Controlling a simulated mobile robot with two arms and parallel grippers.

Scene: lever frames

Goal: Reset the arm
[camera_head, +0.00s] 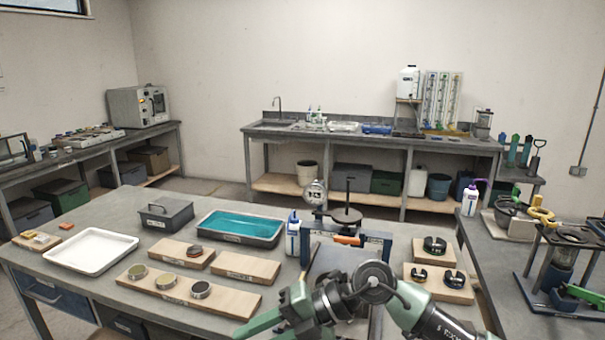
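A lever frame (386,247) with blue uprights stands on the near table behind my arm. It has a black upright rod, a dark round plate (347,214) and a short orange arm or handle (347,240) that looks roughly level. My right arm comes in from the lower right and folds to the left in front of this frame, hiding its lower part. Its green gripper (262,321) is low at the bottom edge, pointing down-left, partly cut off. I cannot tell if it is open or shut, and I see nothing held. My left gripper is out of view.
A right side bench (480,245) holds more apparatus.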

